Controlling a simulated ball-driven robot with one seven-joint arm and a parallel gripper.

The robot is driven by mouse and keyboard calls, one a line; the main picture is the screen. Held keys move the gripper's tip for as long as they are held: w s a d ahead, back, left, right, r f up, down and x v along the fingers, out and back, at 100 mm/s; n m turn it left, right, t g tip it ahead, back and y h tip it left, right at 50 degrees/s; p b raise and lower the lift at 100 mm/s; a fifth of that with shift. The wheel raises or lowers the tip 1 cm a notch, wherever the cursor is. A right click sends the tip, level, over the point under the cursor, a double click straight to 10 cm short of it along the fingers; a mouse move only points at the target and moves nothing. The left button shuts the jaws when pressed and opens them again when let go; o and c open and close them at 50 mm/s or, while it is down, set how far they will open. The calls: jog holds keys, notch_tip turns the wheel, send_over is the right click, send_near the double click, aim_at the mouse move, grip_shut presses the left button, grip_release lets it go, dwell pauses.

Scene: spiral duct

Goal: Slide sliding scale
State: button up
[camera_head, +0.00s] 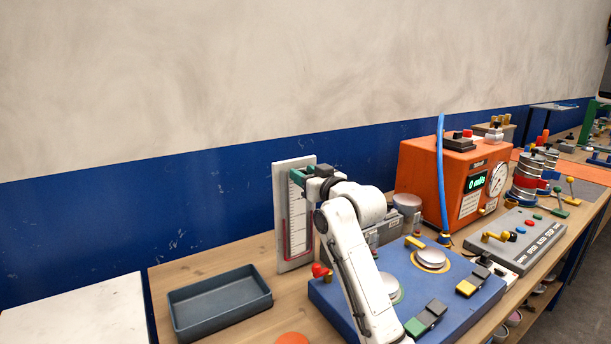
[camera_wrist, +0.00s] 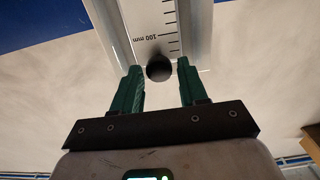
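The scale is an upright white board (camera_head: 293,222) with black tick marks and a red line low down, standing against the wall. In the wrist view its white ruled strip (camera_wrist: 153,20) shows ticks and the mark "100 mm", with a round black knob (camera_wrist: 159,68) at its end. My gripper (camera_head: 301,174) is at the top of the board, partly hidden by my wrist. In the wrist view the green fingers of my gripper (camera_wrist: 159,70) are open, one on each side of the knob, with small gaps. I cannot tell how deep the knob sits between them.
A dark open tray (camera_head: 220,302) lies left of the board. A blue base with round plates and buttons (camera_head: 455,301) sits under my arm. An orange machine (camera_head: 420,172) with a gauge and a grey switch panel (camera_head: 520,240) stand to the right. The wall is close behind the board.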

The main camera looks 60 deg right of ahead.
jog(key=shift+o, duration=0.8)
jog(key=b+v, duration=0.2)
jog(key=v, duration=0.8)
jog(key=shift+s+a, duration=0.2)
jog(key=shift+s, duration=0.15)
